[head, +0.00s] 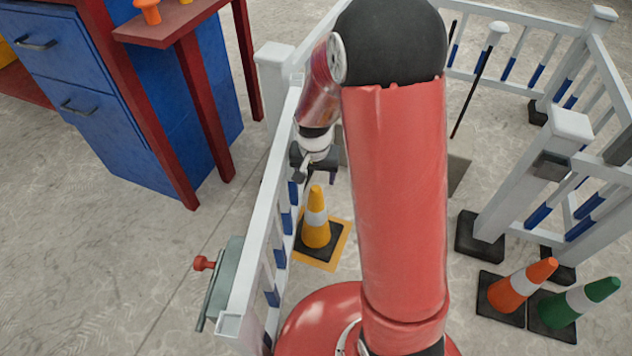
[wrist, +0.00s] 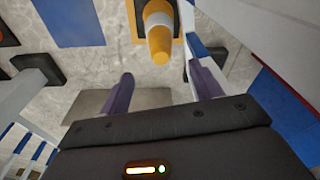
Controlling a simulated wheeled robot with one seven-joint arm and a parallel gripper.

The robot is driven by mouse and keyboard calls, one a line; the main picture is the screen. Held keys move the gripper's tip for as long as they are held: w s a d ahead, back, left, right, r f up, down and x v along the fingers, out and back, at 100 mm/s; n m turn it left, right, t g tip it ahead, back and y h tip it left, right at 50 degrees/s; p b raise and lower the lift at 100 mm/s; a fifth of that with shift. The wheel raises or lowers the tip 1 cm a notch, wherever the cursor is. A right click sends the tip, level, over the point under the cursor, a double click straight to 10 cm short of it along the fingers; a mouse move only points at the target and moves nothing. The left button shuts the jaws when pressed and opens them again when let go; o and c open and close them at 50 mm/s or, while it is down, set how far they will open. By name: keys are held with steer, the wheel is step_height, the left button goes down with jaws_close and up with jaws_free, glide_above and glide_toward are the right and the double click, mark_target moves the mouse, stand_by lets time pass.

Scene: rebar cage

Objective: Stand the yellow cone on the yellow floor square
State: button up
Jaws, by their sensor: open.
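The yellow cone (head: 316,222) with a white band and black base stands upright in the head view. Its base rests on the yellow floor square (head: 345,234), whose border shows around the base. In the wrist view the cone (wrist: 159,38) is at the top, with part of the square (wrist: 179,12) beside it. My gripper (head: 316,178) is just above and behind the cone in the head view. In the wrist view my gripper (wrist: 161,70) has its two purple fingers spread, nothing between them, apart from the cone.
A white fence (head: 284,190) runs close along the left of the cone. An orange cone (head: 521,285) and a green cone (head: 578,303) stand at the right by a white gate post (head: 530,180). A blue cabinet (head: 110,110) and red table (head: 165,28) stand at the left.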

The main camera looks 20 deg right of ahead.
steer(key=shift+r, duration=0.9)
steer(key=s+d+r+n+t, duration=0.1)
steer(key=s+r+n+t, duration=0.3)
steer(key=s+r, duration=1.7)
steer(key=shift+r+n+y, duration=0.3)
steer(key=shift+n, duration=0.1)
steer(key=shift+s, duration=0.1)
